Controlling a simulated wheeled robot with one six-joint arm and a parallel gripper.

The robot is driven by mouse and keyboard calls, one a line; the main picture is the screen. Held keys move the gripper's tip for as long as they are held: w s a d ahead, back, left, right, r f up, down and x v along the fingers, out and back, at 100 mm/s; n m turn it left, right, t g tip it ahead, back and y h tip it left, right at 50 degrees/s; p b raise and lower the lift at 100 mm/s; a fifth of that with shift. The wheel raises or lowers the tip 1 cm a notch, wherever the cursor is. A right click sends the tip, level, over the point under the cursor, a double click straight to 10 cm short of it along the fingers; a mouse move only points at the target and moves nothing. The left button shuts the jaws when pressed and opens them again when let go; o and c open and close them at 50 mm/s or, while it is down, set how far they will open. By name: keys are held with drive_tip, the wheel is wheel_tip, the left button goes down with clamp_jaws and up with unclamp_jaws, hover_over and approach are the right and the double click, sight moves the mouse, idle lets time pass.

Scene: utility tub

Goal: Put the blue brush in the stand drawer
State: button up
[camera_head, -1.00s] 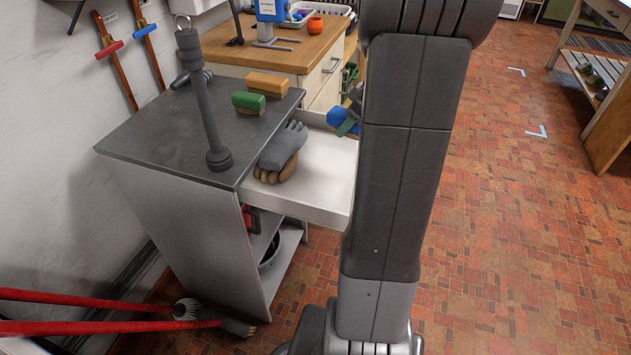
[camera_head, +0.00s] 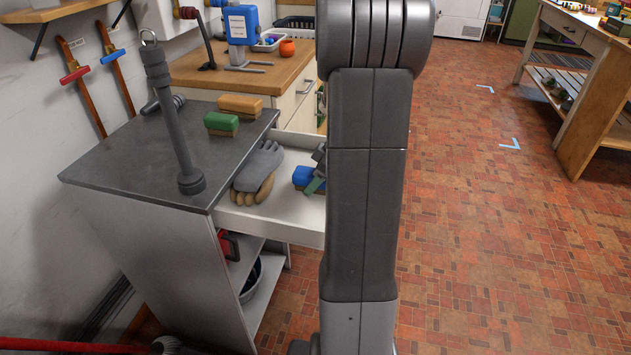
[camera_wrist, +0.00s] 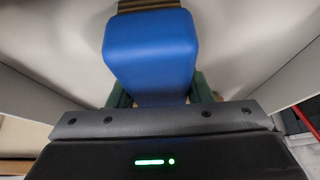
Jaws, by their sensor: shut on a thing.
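The blue brush (camera_head: 302,176) is held in my gripper (camera_head: 316,184), inside the outline of the open stand drawer (camera_head: 284,215). In the wrist view the blue brush (camera_wrist: 150,48) fills the middle, with its brownish bristles at the top edge. Green finger pads of my gripper (camera_wrist: 158,94) show on both sides of it. Pale drawer walls (camera_wrist: 50,60) lie left and right of the brush. I cannot tell whether the brush touches the drawer floor. My arm hides the drawer's right part.
Grey gloves (camera_head: 258,172) lie at the drawer's left side. The dark stand top (camera_head: 140,150) holds a green brush (camera_head: 221,123), an orange brush (camera_head: 240,104) and an upright grey post (camera_head: 172,120). A wooden counter (camera_head: 260,75) stands behind. Floor is open at right.

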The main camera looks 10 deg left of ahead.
drive_tip(key=shift+f, duration=0.2)
drive_tip(key=o, duration=1)
drive_tip(key=shift+r, duration=0.1)
drive_tip(key=shift+r, duration=0.1)
drive_tip(key=shift+d+r, duration=0.1)
drive_tip(key=shift+r, duration=0.15)
drive_tip(key=p+v, duration=0.2)
drive_tip(key=v, duration=0.9)
drive_tip(key=shift+d+r, duration=0.15)
drive_tip(key=shift+r, duration=0.1)
